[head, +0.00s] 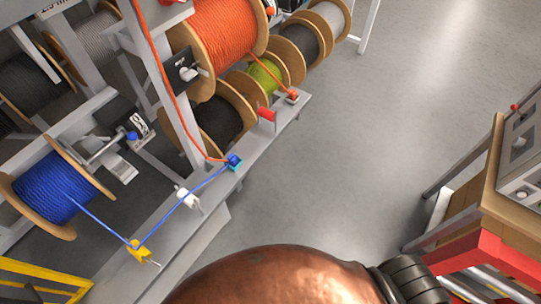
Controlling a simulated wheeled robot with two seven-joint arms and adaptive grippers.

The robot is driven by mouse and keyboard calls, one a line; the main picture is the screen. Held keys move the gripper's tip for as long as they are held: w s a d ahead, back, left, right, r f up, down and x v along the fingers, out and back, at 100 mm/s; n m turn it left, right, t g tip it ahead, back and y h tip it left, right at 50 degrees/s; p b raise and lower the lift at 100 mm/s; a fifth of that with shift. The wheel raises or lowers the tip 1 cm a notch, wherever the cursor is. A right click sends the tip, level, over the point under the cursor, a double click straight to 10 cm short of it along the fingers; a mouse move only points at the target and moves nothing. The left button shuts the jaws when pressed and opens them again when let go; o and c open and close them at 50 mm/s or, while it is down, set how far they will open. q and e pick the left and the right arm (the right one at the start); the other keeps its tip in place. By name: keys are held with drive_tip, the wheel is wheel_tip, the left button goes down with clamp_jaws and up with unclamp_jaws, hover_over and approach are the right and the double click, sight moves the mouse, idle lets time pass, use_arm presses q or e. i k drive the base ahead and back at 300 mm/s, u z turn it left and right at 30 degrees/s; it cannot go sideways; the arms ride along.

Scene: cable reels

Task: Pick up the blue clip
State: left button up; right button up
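The blue clip (234,161) sits on the long grey ledge (216,192) in front of the reels, near the middle of the picture. It is small, with a dark blue top and a lighter, teal-looking lower part. A blue cable (190,191) runs up to it from the lower left, and an orange cable (178,112) comes down close to it. Whether either cable is held in it is too small to tell. Neither of my grippers shows in the head view.
A yellow clip (139,250), a white clip (187,198), a red piece (266,115) and an orange-red clip (292,97) line the ledge. A blue cable reel (52,188) stands left, an orange one (222,35) behind. A wooden-topped bench (485,192) stands right. The floor (335,165) between is clear.

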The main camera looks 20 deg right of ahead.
sight(232, 159)
drive_tip(key=z, duration=0.25)
drive_tip(key=k, duration=1.3)
drive_tip(key=u, duration=0.85)
drive_tip(key=i, duration=1.25)
drive_tip(key=z, duration=0.2)
